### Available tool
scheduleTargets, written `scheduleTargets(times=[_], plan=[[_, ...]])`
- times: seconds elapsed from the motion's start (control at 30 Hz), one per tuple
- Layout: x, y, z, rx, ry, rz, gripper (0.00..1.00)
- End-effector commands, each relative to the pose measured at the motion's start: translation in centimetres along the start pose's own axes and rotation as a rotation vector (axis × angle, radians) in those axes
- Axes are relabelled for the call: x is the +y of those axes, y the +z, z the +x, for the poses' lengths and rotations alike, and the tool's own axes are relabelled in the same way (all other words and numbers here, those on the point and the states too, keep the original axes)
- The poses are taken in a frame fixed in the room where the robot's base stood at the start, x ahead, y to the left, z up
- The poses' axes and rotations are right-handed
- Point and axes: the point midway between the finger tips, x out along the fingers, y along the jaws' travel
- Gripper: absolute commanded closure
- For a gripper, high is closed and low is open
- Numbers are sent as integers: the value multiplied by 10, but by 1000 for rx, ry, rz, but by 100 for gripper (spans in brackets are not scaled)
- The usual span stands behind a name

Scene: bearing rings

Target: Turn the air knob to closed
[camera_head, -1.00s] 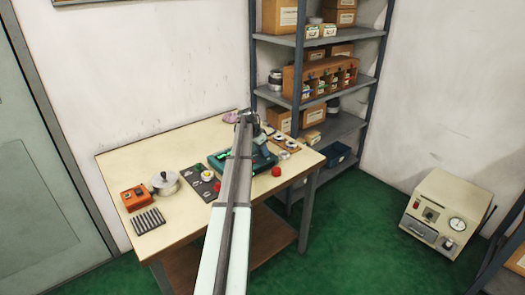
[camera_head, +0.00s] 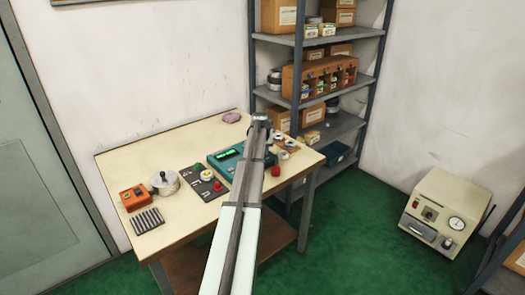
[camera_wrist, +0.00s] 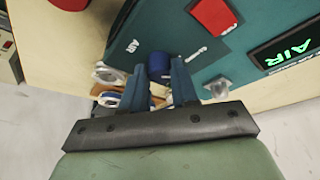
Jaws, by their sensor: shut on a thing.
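The teal device (camera_head: 221,165) stands on the table, partly hidden behind my arm; its lit green display reads AIR in the wrist view (camera_wrist: 290,46). In the wrist view a round dark blue knob (camera_wrist: 158,66) sits at the edge of the teal panel. My gripper (camera_wrist: 159,66) is shut on this blue knob, with one finger on each side. In the head view the arm's end (camera_head: 260,119) is over the back right of the table.
A red part (camera_wrist: 212,16) and a small metal fitting (camera_wrist: 219,87) are on the panel near the fingers. Small ring parts (camera_head: 284,155) lie right of the arm. A red button (camera_head: 275,170) is near the table's right edge. The left back of the table (camera_head: 160,150) is clear.

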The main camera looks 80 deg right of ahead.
Motion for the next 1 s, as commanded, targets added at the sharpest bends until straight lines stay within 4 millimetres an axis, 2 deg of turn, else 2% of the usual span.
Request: scheduleTargets(times=[0.33,0.87,0.9,1.0], plan=[[2,2,0,1,-49,-123,100],[2,1,0,1,-56,-145,100],[2,1,0,1,-56,-145,69],[2,1,0,2,-57,-144,60]])
